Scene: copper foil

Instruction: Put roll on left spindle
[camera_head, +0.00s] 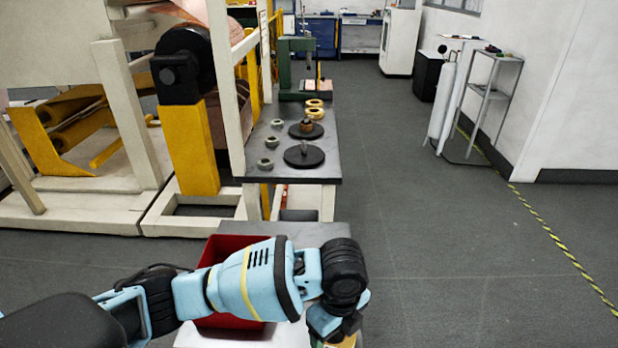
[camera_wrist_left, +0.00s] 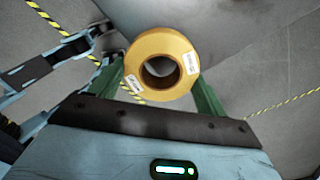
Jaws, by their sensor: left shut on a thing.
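My left gripper (camera_wrist_left: 162,80) is shut on a yellow roll (camera_wrist_left: 160,43), with a green finger on each side of it. The roll has white labels and a dark round core hole facing the wrist camera. In the head view a sliver of yellow, apparently the roll (camera_head: 349,342), shows at the bottom edge below my left wrist. Two black spindle discs stand on the dark bench: the nearer one (camera_head: 304,157) has a short bare peg, and the farther one (camera_head: 299,131) has a brown piece on its middle. The roll is apart from both. My right gripper is out of view.
Two yellow rolls (camera_head: 315,113) lie farther back on the bench (camera_head: 318,176). Several grey rings (camera_head: 265,164) lie along its left side. A red bin (camera_head: 226,246) stands in front, partly behind my left arm.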

